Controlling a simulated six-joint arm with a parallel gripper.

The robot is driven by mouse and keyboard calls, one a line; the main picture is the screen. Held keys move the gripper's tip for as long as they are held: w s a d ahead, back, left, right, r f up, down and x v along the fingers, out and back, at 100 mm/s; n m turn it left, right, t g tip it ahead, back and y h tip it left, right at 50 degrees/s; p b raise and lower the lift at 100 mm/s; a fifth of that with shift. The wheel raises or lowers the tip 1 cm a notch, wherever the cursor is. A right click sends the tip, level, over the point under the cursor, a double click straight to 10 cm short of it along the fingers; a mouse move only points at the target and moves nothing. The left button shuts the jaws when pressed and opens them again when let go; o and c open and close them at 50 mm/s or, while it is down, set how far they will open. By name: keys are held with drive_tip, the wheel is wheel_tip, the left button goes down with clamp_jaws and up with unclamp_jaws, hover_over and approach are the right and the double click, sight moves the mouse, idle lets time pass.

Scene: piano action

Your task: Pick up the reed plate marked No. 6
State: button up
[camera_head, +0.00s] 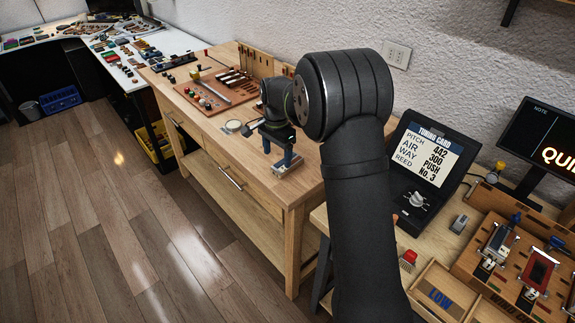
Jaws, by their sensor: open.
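My gripper (279,156) is at the front right part of the wooden workbench (240,122), fingers pointing down and open. A small pale block with a metallic-looking top (288,169) is right below and beside the fingers; I cannot tell whether they touch it. A wooden tray (216,101) on the bench, left of the gripper, holds several dark and light strips and a pale bar. No marking No. 6 is legible on anything. The tuning card screen (431,152) reads pitch 442, air 300, way push, reed No. 3. My arm hides part of the bench's right end.
A round pale dish (232,126) lies left of the gripper. A white table (130,62) with small parts stands far left.

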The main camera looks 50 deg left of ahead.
sight(278, 168)
wheel_tip(278, 168, down, 5)
drive_tip(key=shift+w+f, duration=0.15)
drive_tip(key=c, duration=1.1)
